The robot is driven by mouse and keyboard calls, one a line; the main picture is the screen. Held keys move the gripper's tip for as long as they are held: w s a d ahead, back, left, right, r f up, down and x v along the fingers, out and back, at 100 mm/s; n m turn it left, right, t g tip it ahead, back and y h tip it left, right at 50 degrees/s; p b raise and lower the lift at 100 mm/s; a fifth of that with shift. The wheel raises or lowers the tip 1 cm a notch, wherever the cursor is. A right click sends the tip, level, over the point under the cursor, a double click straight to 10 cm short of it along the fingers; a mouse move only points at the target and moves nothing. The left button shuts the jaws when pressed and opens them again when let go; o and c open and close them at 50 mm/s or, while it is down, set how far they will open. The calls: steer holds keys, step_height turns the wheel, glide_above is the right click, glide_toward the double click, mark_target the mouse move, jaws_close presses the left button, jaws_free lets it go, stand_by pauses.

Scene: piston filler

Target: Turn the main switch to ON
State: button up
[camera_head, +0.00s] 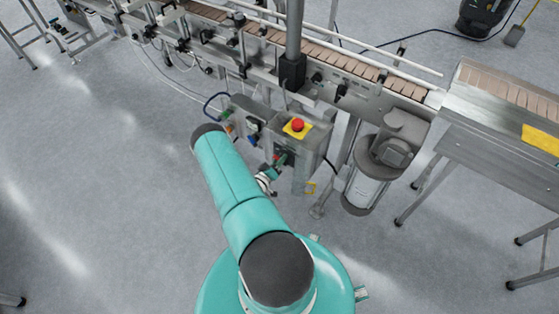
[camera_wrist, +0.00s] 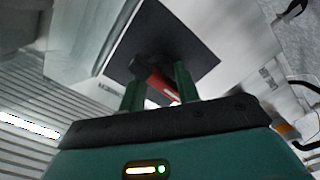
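The main switch shows in the wrist view as a red handle (camera_wrist: 160,86) on a square black plate (camera_wrist: 195,45), fixed to a grey box face. The handle lies slanted. My gripper (camera_wrist: 158,84) has its two green fingers apart, one on each side of the handle. The handle's lower right end is close to the right finger; I cannot tell whether they touch. In the head view my gripper (camera_head: 284,160) is at the front of the control box (camera_head: 309,145), and the switch is mostly hidden there.
A red emergency button (camera_head: 297,125) on a yellow plate tops the control box. A motor (camera_head: 372,170) hangs to its right. The conveyor (camera_head: 340,60) runs behind, and a metal table (camera_head: 500,160) stands at the right.

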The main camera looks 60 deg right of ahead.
steer(key=shift+m, duration=0.4)
steer(key=m, duration=0.3)
steer(key=shift+m, duration=0.3)
steer(key=m, duration=0.4)
steer(key=shift+r+m, duration=0.1)
steer(key=shift+m, duration=0.2)
steer(key=m, duration=0.4)
steer(key=shift+s, duration=0.1)
steer(key=m, duration=0.4)
steer(key=shift+m, duration=0.3)
steer(key=shift+s+m, duration=0.1)
steer(key=shift+m, duration=0.2)
steer(key=o, duration=1)
